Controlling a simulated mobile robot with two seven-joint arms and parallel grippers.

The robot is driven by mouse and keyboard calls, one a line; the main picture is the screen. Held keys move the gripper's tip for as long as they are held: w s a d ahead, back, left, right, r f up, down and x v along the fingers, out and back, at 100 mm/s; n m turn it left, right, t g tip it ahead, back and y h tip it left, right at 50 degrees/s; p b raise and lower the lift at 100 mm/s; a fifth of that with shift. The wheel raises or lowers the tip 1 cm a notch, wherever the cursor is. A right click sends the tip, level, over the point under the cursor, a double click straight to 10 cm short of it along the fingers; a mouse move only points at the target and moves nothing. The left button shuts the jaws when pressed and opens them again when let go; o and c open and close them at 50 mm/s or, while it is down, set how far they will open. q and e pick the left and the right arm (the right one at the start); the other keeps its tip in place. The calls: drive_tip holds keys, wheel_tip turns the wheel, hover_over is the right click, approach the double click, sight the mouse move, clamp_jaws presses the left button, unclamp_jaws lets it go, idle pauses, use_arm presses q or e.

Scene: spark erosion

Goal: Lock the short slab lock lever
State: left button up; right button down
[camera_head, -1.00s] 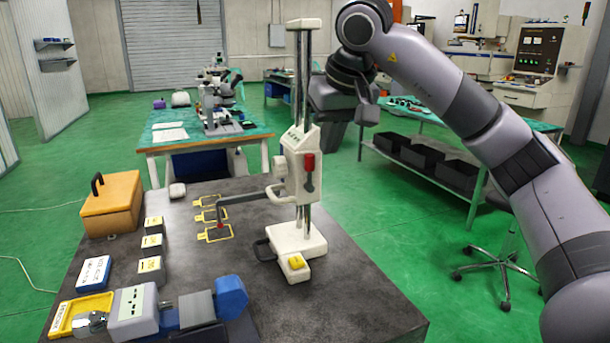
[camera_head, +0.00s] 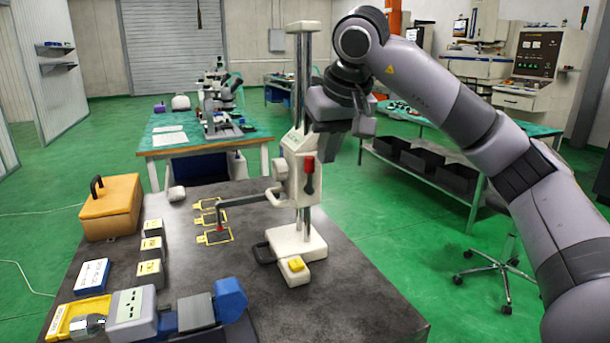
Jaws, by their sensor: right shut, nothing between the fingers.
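A white measuring stand with a tall twin column (camera_head: 303,80) stands on the dark table, upright on its white base (camera_head: 296,241). Its white carriage (camera_head: 292,165) bears a red-tipped lever (camera_head: 310,164) with a dark lower part, on its right front side. I take this for the lock lever; its exact lock position cannot be told. A grey arm with a red tip (camera_head: 221,228) reaches left from the carriage. My right gripper (camera_head: 332,148) is shut and empty, just above and right of the red lever. Whether it touches the lever cannot be told. My left gripper is out of view.
On the dark table (camera_head: 350,300) stand an orange case (camera_head: 111,207), several small labelled boxes and a grey-blue vise-like device (camera_head: 150,312) at the front left. Yellow outlines (camera_head: 214,237) mark the table left of the stand. The table's front right is clear.

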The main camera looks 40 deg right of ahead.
sight(307, 153)
drive_tip(key=shift+w+a+f+p, duration=0.1)
drive_tip(key=shift+w+a+p, duration=0.2)
drive_tip(key=shift+a, duration=0.55)
drive_tip(key=shift+w+a+f+p, duration=0.1)
drive_tip(key=shift+w+a+p, duration=0.2)
drive_tip(key=shift+a, duration=0.65)
drive_tip(key=shift+w+a+f, duration=0.15)
drive_tip(key=shift+a+f, duration=0.1)
drive_tip(key=shift+a, duration=0.2)
drive_tip(key=shift+w+a+f, duration=0.15)
drive_tip(key=shift+a+f, duration=0.05)
drive_tip(key=shift+a, duration=0.25)
drive_tip(key=r+p, duration=0.4)
drive_tip(key=r, duration=0.1)
drive_tip(key=shift+w+a+r, duration=0.1)
drive_tip(key=shift+a, duration=0.3)
